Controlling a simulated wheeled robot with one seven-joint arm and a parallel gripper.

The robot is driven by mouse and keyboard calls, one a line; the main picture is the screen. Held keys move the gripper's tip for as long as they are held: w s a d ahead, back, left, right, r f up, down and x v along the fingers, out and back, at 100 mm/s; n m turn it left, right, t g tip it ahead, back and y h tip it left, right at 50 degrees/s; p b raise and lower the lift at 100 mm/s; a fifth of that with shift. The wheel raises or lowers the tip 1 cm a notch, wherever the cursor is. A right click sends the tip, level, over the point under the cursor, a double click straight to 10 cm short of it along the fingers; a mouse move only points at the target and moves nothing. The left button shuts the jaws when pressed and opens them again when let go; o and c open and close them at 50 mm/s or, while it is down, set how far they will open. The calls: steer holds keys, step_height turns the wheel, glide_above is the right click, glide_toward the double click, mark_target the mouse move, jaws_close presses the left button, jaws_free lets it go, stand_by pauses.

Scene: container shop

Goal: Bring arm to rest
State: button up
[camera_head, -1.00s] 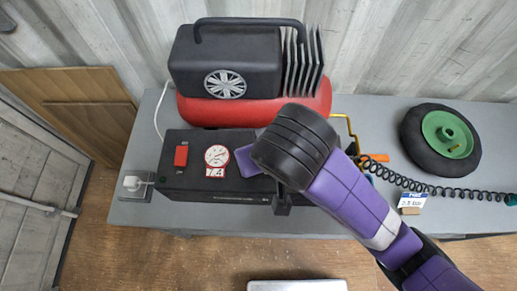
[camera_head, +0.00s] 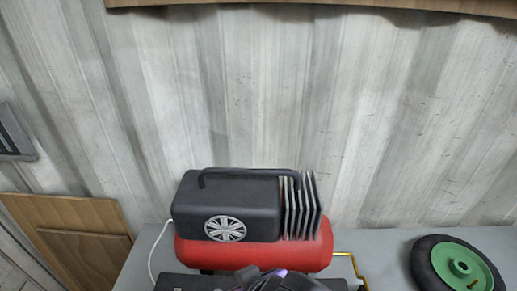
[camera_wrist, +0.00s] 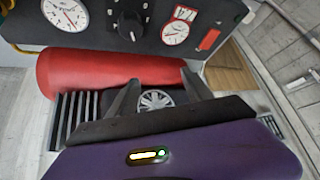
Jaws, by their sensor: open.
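My gripper (camera_wrist: 160,78) shows in the wrist view with its two dark fingers apart and nothing between them. The purple part of my wrist fills the bottom of that view. Beyond the fingers are the red tank (camera_wrist: 95,72) of the compressor and its round silver fan grille. In the head view only a small dark and purple piece of my arm shows at the bottom edge, in front of the compressor (camera_head: 235,205). The gripper's fingers are not visible there.
The dark control panel (camera_wrist: 150,25) with gauges and a red switch shows at the top of the wrist view. In the head view, a black wheel with a green hub (camera_head: 460,266) lies on the grey table (camera_head: 385,245). A corrugated wall (camera_head: 300,90) stands behind.

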steer(key=w+r+m+t+y+b, duration=0.2)
steer(key=w+r+m+t+y, duration=0.3)
steer(key=r+t, duration=0.75)
steer(key=s+d+f+m+t+h+b, duration=0.1)
steer(key=s+d+f+m+h+b, duration=0.2)
steer(key=d+h, duration=0.65)
steer(key=s+d+f+n+g, duration=0.1)
steer(key=s+d+f, duration=0.3)
steer(key=s, duration=0.5)
steer(key=s+d+f+g+b, duration=0.1)
steer(key=s+d+f+g, duration=0.1)
steer(key=s+d+f, duration=0.3)
steer(key=s+d+f+n+g+b, duration=0.1)
steer(key=s+d+f, duration=0.4)
steer(key=s+f, duration=0.4)
steer(key=s, duration=0.4)
steer(key=shift+n+g, duration=0.3)
steer(key=shift+g, duration=0.05)
steer(key=shift+y, duration=0.25)
